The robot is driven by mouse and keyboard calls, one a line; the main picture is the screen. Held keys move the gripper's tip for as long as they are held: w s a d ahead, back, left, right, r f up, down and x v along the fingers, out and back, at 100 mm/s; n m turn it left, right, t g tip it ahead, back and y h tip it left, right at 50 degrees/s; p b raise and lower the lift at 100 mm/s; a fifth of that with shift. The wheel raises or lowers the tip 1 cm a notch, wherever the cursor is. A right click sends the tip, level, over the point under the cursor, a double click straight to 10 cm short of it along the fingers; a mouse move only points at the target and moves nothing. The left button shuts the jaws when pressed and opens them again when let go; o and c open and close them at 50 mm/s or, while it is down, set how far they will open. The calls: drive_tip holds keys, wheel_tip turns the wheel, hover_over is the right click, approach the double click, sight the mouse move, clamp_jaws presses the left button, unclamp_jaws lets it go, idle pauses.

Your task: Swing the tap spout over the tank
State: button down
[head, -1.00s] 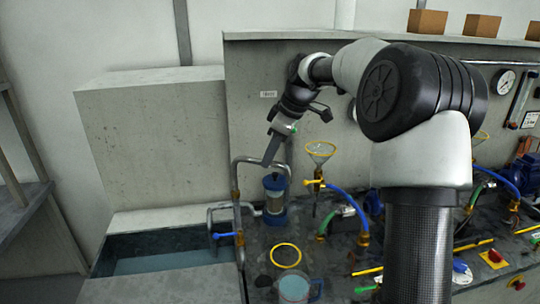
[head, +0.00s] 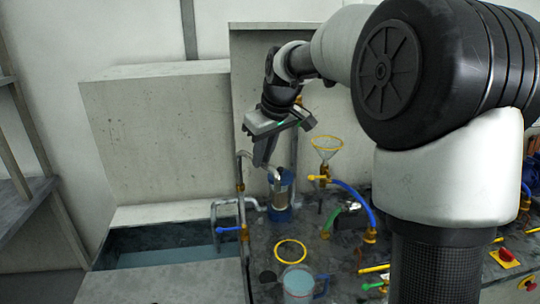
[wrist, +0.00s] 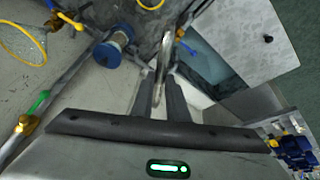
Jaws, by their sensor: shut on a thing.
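The tap spout (head: 272,172) is a bent grey metal pipe rising from the upright tap pipe at the left of the bench. Its free end points over the bench, near the blue-capped clear cylinder, not over the tank. My gripper (head: 262,160) reaches down from above and is shut on the spout; its body hides part of the pipe. In the wrist view the spout (wrist: 162,68) runs between the two dark fingers (wrist: 160,90). The tank (head: 150,239) is a sunken basin with water at the left, also visible in the wrist view (wrist: 200,58).
A blue lever (head: 230,230) sits on the tap pipe. The blue-capped cylinder (head: 280,193) stands close to the spout end. A yellow ring (head: 291,252) and a jug (head: 298,283) are in front. A yellow-rimmed funnel (head: 327,146) stands to the right. Space above the tank is clear.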

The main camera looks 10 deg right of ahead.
drive_tip(key=w+a+m+g+h+p, duration=0.1)
drive_tip(key=w+a+m+h+p, duration=0.1)
drive_tip(key=a+m+p, duration=0.4)
drive_tip(key=w+a+m+g+h+p, duration=0.1)
drive_tip(key=w+a+m+h+p, duration=0.1)
drive_tip(key=a+m+p, duration=0.4)
drive_tip(key=shift+w+a+m+g+h, duration=0.3)
drive_tip(key=shift+a+m+h, duration=0.6)
drive_tip(key=shift+a+m, duration=1.6)
drive_tip(key=shift+d+m, duration=0.6)
drive_tip(key=shift+d, duration=0.05)
drive_tip(key=c, duration=1.7)
unclamp_jaws()
drive_tip(key=shift+r, duration=0.1)
drive_tip(key=p+v, duration=0.3)
drive_tip(key=v, duration=1.4)
drive_tip(key=shift+a+r, duration=0.1)
drive_tip(key=shift+a, duration=0.05)
